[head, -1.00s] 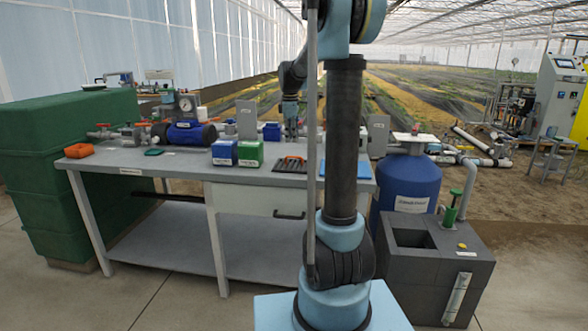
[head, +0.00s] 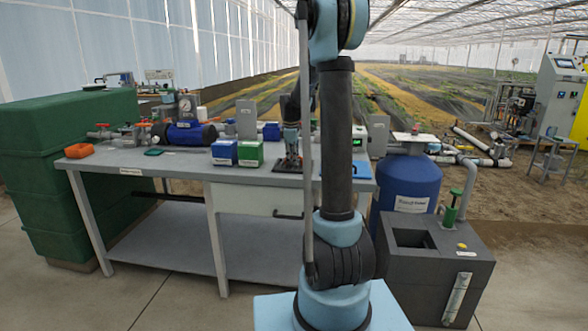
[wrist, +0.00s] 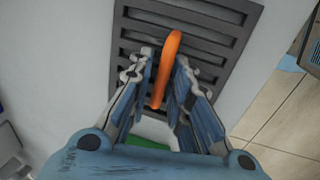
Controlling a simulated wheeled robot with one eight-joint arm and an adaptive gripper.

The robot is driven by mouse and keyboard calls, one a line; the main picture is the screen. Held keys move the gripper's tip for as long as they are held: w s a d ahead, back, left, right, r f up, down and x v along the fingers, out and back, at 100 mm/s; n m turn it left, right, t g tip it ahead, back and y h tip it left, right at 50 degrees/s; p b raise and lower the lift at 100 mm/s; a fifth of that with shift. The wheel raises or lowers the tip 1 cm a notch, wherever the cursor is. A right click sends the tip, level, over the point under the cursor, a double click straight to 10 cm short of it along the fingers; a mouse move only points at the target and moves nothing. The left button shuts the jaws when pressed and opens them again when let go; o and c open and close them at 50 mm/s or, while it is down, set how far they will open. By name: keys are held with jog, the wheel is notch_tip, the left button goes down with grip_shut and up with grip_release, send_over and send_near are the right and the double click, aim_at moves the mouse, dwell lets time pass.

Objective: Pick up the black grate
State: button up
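The black grate (wrist: 185,42) lies flat on the grey bench, slotted, with an upright orange handle (wrist: 167,60) on it. In the head view the grate (head: 285,168) is a dark patch, mostly hidden by my gripper (head: 291,158). In the wrist view my gripper (wrist: 165,72) is over the grate with one finger on each side of the orange handle. The fingers are apart, and a narrow gap shows between them and the handle. The handle's lower end lies between the fingers.
A blue box (head: 224,152) and a green box (head: 250,153) stand just left of my gripper. A blue mat (head: 362,170) lies to the right. An orange tray (head: 79,150) is at the bench's left end. A grey block with a square opening (head: 412,238) stands right of the bench.

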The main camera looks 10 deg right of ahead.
grip_shut()
notch_tip(320, 180, up, 10)
jog(key=shift+f, duration=0.1)
dwell(0.7)
